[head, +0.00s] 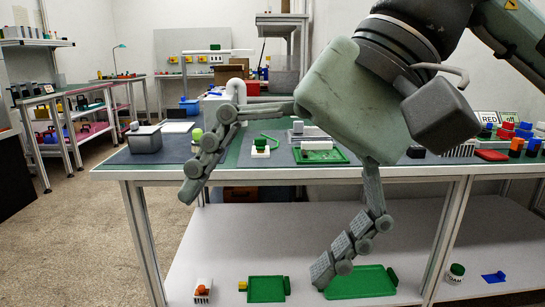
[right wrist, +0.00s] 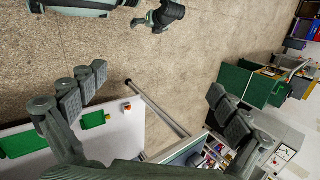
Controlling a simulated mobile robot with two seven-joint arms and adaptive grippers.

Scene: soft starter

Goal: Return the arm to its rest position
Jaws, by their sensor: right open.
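My right gripper (head: 253,235) hangs in front of the workbench in the head view, with its two jointed fingers spread wide. It is open and nothing is between the fingers. One finger hangs before the bench's left part, the other in front of the lower shelf. In the right wrist view the same gripper (right wrist: 155,88) shows both fingers apart, with floor and a table leg behind them. At that view's top edge is a pale green body with a dark jointed part, seemingly of my left arm; its gripper's state is unclear. The left arm is outside the head view.
The workbench (head: 130,170) carries a green tray (head: 338,157), small parts and coloured blocks. Its lower shelf (head: 210,250) holds a green tray (head: 266,289), another green tray (head: 360,281) and small items. Open floor (head: 80,230) lies at the left. Other benches stand behind.

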